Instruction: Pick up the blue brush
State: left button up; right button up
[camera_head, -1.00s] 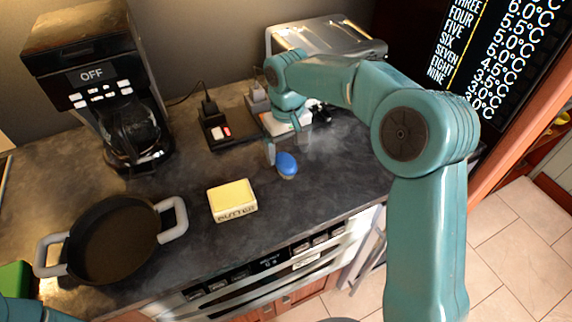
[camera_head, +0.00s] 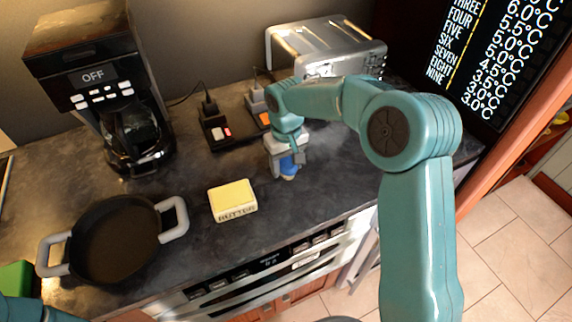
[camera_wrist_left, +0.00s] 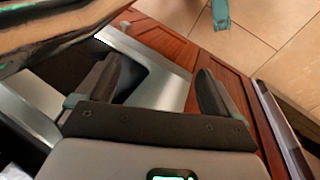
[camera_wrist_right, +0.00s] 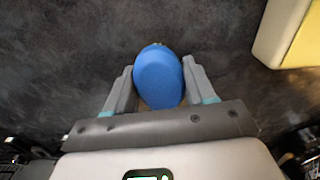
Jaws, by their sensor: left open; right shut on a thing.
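The blue brush (camera_wrist_right: 158,76) shows in the right wrist view as a blue oval between the two fingers of my right gripper (camera_wrist_right: 158,85). The right gripper is shut on it, one finger against each side. In the head view the blue brush (camera_head: 288,168) is partly hidden under my right gripper (camera_head: 287,160), at the counter to the right of the butter. I cannot tell whether it touches the counter. My left gripper (camera_wrist_left: 155,85) is open and empty in the left wrist view, above the cabinet front.
A yellow butter block (camera_head: 232,200) lies left of the brush. A black pan (camera_head: 112,240) with grey handles and a coffee maker (camera_head: 92,90) stand further left. A metal toaster (camera_head: 330,50) and power sockets (camera_head: 214,128) are behind. The dark counter (camera_head: 330,185) is bare to the right.

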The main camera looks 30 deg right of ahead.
aim_at(286, 160)
jog(key=shift+w, duration=0.1)
jog(key=shift+r, duration=0.25)
notch_tip(286, 160, up, 20)
jog(key=p, duration=0.1)
jog(key=shift+f, duration=0.25)
jog(key=o, duration=0.4)
jog(key=shift+c, duration=1.5)
